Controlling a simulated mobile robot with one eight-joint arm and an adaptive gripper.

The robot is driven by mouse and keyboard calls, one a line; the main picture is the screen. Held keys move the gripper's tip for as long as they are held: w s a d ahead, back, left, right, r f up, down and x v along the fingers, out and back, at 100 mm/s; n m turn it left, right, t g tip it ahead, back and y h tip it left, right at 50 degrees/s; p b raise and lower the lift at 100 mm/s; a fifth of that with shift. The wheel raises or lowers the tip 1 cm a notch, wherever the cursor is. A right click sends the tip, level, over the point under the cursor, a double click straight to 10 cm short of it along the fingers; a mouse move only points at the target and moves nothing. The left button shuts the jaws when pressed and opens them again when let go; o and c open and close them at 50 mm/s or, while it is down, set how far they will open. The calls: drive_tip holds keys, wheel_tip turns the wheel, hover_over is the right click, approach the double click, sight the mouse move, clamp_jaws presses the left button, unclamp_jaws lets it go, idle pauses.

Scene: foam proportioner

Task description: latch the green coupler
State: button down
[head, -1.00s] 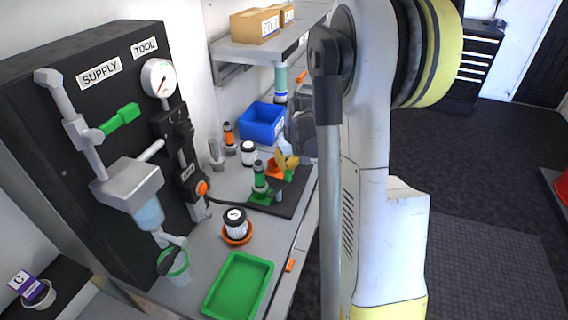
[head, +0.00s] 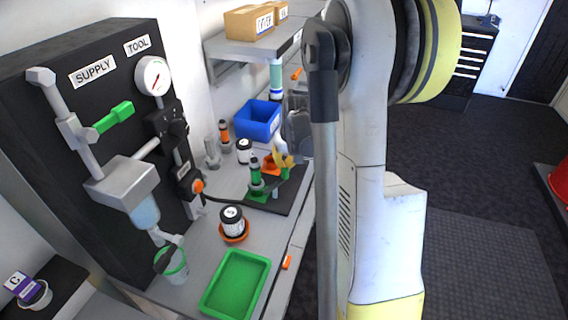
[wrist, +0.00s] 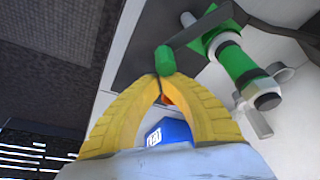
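The green coupler (head: 257,178) stands upright on a dark plate on the bench in the head view. It also shows in the wrist view (wrist: 236,60), with a green collar, a white band and grey levers at its end. A dark bar runs from it to a green knob (wrist: 165,60). My gripper (wrist: 160,80) has two yellow fingers whose tips come together right at the knob; I see nothing clearly held between them. In the head view my gripper (head: 284,160) is just right of the coupler, over the green post, which it partly hides.
An orange piece (head: 270,163) lies behind the coupler and a blue bin (head: 258,121) stands farther back. A labelled jar (head: 232,220) and a green tray (head: 236,285) are nearer. The black supply panel (head: 100,150) rises at left. A shelf hangs above the bench.

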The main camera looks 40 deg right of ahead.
drive_tip(key=m, duration=0.1)
drive_tip(key=s+m, duration=0.1)
drive_tip(key=s+m+h, duration=0.1)
drive_tip(key=m, duration=0.1)
drive_tip(key=shift+s+d+g, duration=0.2)
drive_tip(key=shift+d+g, duration=0.05)
drive_tip(key=shift+g, duration=0.05)
drive_tip(key=s+m, duration=0.1)
drive_tip(key=s+m+g+h, duration=0.1)
drive_tip(key=m, duration=0.1)
drive_tip(key=shift+s+a+m, duration=0.15)
drive_tip(key=shift+m, duration=0.15)
drive_tip(key=shift+s+a+m+g, duration=0.2)
drive_tip(key=shift+s+a+m, duration=0.15)
drive_tip(key=shift+s+m, duration=0.35)
drive_tip(key=shift+s+a+m+g, duration=0.2)
drive_tip(key=shift+s+a+m, duration=0.15)
drive_tip(key=shift+s+m, duration=0.3)
drive_tip(key=shift+s+a+f, duration=0.1)
drive_tip(key=shift+s+a, duration=0.05)
